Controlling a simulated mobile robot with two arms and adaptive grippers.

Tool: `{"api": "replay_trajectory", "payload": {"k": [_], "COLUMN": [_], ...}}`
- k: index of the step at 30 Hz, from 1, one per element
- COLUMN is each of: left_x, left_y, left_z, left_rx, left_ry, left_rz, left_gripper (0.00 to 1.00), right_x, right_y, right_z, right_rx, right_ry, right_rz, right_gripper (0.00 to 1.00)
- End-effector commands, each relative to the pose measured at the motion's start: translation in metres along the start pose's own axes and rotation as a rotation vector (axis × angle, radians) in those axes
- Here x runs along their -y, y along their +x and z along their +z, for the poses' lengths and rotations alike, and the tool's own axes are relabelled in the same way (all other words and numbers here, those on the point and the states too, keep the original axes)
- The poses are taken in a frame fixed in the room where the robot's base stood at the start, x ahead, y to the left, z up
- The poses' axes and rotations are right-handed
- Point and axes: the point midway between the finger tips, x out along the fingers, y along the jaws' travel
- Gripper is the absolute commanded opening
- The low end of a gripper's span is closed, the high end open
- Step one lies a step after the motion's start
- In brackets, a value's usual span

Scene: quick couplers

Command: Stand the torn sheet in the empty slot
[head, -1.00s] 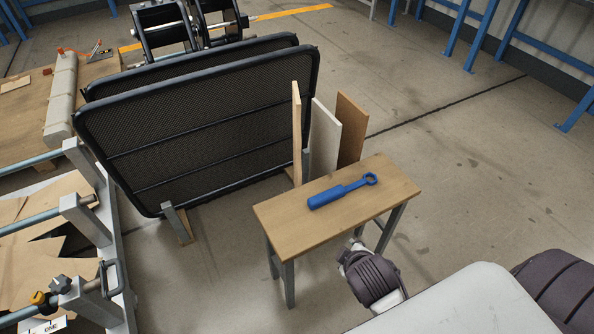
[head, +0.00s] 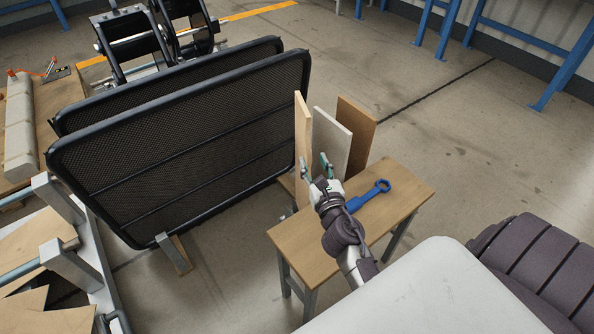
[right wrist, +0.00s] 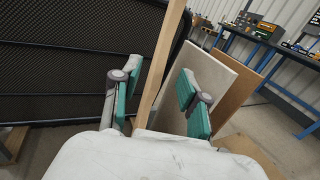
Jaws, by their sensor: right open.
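My right gripper (head: 315,165) is open at the near edge of a light wooden board (head: 303,125), above the small wooden table (head: 405,198). In the right wrist view, the board's narrow edge (right wrist: 160,75) stands between the spread fingers (right wrist: 158,98), with room on both sides. A pale grey board (head: 332,138) and a brown board (head: 357,125) stand upright to its right. Several brown sheets with ragged edges (head: 30,308) lie at the lower left. I cannot tell which piece is the torn sheet, and no empty slot shows clearly. My left gripper is out of view.
A blue tool (head: 368,194) lies on the small table, close beside my right wrist. Two large black mesh panels (head: 190,150) stand left of the boards. A metal frame (head: 75,262) is at the lower left. The floor to the right is open.

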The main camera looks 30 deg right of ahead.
Motion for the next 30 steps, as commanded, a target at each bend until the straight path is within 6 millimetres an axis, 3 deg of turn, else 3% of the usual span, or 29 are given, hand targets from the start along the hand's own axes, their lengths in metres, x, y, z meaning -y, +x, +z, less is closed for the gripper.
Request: {"api": "replay_trajectory", "payload": {"k": [3,7,14,24,30], "left_x": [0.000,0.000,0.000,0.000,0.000], "left_y": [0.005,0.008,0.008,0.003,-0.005], "left_z": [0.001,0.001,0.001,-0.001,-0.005], "left_rx": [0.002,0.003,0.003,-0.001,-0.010], "left_ry": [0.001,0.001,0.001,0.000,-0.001], "left_rz": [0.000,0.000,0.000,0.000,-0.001], "left_gripper": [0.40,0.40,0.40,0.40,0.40], "right_x": [0.000,0.000,0.001,0.004,0.004], "right_y": [0.027,0.049,0.065,0.110,0.113], "right_z": [0.003,0.002,0.001,0.002,0.002], "right_rx": [0.003,0.002,0.000,0.001,-0.001], "right_ry": [0.002,0.003,0.005,0.006,0.005], "right_rz": [0.000,-0.001,-0.001,-0.002,-0.002], "right_gripper": [0.44,0.44,0.44,0.44,0.44]}}
